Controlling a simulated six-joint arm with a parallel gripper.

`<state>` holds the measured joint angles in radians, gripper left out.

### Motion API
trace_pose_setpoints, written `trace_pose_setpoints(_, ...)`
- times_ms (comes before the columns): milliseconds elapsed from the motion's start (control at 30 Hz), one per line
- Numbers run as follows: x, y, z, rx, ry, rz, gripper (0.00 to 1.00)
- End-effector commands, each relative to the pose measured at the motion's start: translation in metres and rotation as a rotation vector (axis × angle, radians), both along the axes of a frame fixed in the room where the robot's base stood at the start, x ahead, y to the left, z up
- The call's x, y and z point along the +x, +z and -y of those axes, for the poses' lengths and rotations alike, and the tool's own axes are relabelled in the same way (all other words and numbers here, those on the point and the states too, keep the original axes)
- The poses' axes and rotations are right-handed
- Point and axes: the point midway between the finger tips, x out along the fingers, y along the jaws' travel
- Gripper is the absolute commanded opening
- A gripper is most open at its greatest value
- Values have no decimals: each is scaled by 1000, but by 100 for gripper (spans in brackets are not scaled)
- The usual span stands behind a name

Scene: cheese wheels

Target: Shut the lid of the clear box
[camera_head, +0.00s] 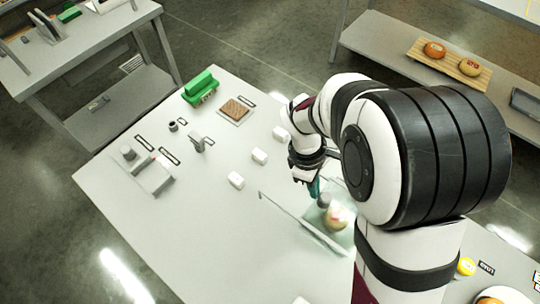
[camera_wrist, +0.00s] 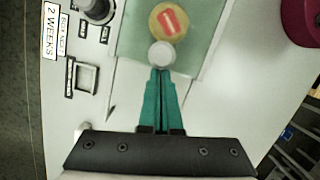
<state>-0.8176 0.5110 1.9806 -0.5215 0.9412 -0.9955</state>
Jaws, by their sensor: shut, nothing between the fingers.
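The clear box (camera_head: 346,238) has pale green see-through walls and stands on the grey table, partly hidden by my arm. A thin straight edge (camera_head: 300,222) runs along its left side; I cannot tell how far the lid stands open. Inside the box's outline is a yellow cheese wheel with a red label (camera_wrist: 169,21), also seen in the head view (camera_head: 337,216). A small round grey-white knob (camera_wrist: 161,54) lies just beyond my fingertips. My gripper (camera_wrist: 161,73) has teal fingers, shut and empty, close to the knob; I cannot tell whether they touch it.
White blocks (camera_head: 259,156) lie left of my gripper. A green object (camera_head: 200,87) and a brown slab (camera_head: 235,109) sit at the table's far end. Grey fixtures (camera_head: 154,175) stand at the left. A dark red round thing (camera_wrist: 302,20) is at the wrist view's upper right.

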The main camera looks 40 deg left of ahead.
Motion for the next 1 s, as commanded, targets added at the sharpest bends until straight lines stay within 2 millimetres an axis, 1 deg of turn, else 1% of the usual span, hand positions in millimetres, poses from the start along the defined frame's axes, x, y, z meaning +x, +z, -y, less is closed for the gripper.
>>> trace_pose_setpoints(33, 0, 0, 3, -8, -2, -2, 0)
trace_pose_setpoints(233, 0, -1, 4, -12, -2, -2, 0)
trace_pose_setpoints(333, -1, -1, 2, -13, -1, -3, 0)
trace_pose_setpoints(367, -1, -1, -2, -13, 0, -3, 0)
trace_pose_setpoints(433, -4, -1, -16, -10, 2, -2, 0)
trace_pose_setpoints(500, -8, -1, -37, -4, 4, -1, 0)
trace_pose_setpoints(533, -8, 6, -43, -1, 1, 2, 0)
trace_pose_setpoints(600, -9, 30, -47, 2, -1, 4, 0)
trace_pose_setpoints(700, -10, 58, -54, 2, -1, 3, 0)
trace_pose_setpoints(800, -11, 79, -59, 2, 0, 3, 0)
trace_pose_setpoints(900, -12, 92, -62, 0, -1, 1, 0)
trace_pose_setpoints(1000, -13, 97, -63, -1, 1, 0, 0)
